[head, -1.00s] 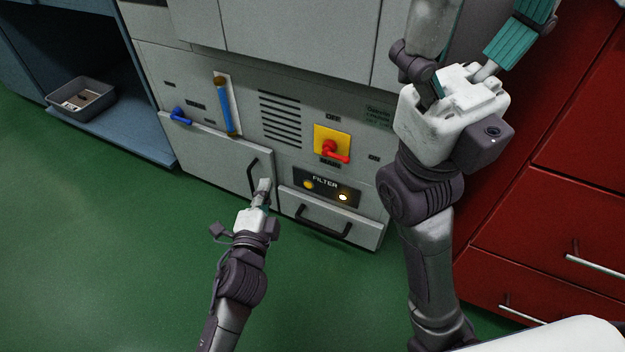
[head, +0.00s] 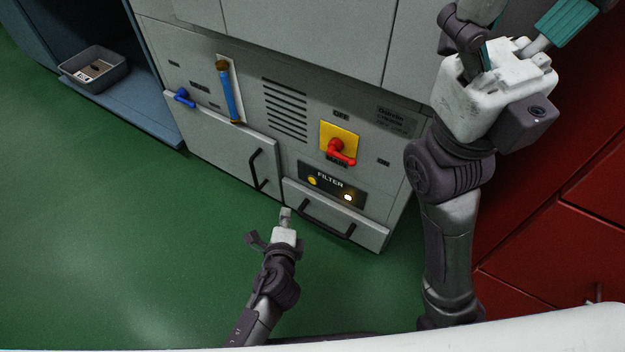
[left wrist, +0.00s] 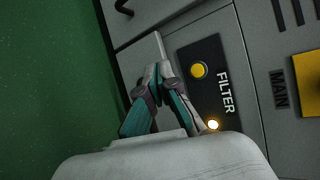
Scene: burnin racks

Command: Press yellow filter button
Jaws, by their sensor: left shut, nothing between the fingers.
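The yellow filter button (head: 312,180) is at the left end of the black FILTER panel (head: 330,184), low on the grey cabinet. It also shows as a round yellow button in the left wrist view (left wrist: 198,70). A lit lamp (head: 348,197) glows at the panel's other end. My left gripper (head: 286,212) is shut and empty, below and left of the button in the head view. In the left wrist view its joined fingertips (left wrist: 159,48) appear left of the button, apart from it in the picture. My right gripper (head: 540,30) is partly cut off at the top right.
A red switch on a yellow plate (head: 338,137) is above the panel. A drawer with a black handle (head: 328,220) is below it, and a door handle (head: 256,168) is to its left. Blue levers are farther left. Red drawers (head: 540,220) stand right. Green floor is clear at left.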

